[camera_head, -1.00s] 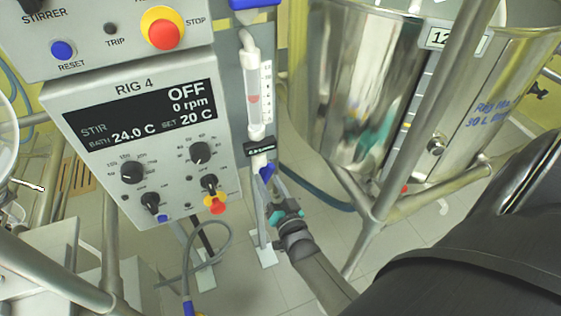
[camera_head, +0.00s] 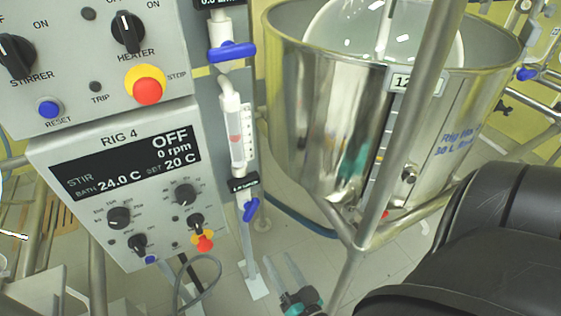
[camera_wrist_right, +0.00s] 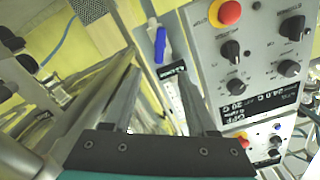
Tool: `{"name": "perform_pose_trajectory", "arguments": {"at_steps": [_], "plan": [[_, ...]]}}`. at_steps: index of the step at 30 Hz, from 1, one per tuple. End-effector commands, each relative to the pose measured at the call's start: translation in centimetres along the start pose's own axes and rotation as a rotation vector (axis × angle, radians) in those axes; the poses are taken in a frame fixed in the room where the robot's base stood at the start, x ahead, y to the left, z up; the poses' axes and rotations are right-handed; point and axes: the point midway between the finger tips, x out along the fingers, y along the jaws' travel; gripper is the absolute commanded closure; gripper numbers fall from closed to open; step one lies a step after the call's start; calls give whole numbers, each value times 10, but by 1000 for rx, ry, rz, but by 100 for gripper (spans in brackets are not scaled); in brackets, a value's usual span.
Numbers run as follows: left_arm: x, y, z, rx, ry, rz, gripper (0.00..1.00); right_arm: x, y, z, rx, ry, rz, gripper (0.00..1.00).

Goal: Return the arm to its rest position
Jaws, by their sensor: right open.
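My right gripper (camera_head: 284,272) is low in the head view, below the flowmeter and its blue valve handle. Its two grey fingers are apart with nothing between them. In the right wrist view the open fingers of the right gripper (camera_wrist_right: 160,92) point toward the flowmeter column, apart from it. The lower blue valve handle (camera_head: 251,209) sits under the clear flowmeter tube (camera_head: 238,135). A blue handle (camera_wrist_right: 162,45) also shows in the wrist view. My left gripper is in neither view.
The Rig 4 control panel (camera_head: 130,195) stands left of the flowmeter. A large steel vessel (camera_head: 330,120) holding a glass reactor (camera_head: 385,30) stands behind metal frame tubes (camera_head: 400,130) to the right. An upper blue valve (camera_head: 232,51) sits above the flowmeter. Tiled floor (camera_head: 300,255) shows below.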

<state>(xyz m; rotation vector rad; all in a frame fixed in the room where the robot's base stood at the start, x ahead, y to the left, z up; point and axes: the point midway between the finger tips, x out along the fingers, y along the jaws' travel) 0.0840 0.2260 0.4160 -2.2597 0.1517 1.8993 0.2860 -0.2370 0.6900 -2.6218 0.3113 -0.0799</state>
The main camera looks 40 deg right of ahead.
Motion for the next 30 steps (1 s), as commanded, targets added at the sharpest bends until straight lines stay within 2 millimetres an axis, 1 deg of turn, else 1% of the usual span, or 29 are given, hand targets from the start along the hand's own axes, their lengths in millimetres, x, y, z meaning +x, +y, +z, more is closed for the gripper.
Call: {"name": "perform_pose_trajectory", "arguments": {"at_steps": [24,26,27,29,30], "plan": [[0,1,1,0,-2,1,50,0,0,2,-2,-6,0,43],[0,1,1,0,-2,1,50,0,2,10,-12,-34,3,43],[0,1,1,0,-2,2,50,-1,3,20,-25,-71,7,43],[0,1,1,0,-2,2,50,-4,8,43,-60,-158,15,43],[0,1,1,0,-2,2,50,-8,12,64,-93,-237,21,43]]}}
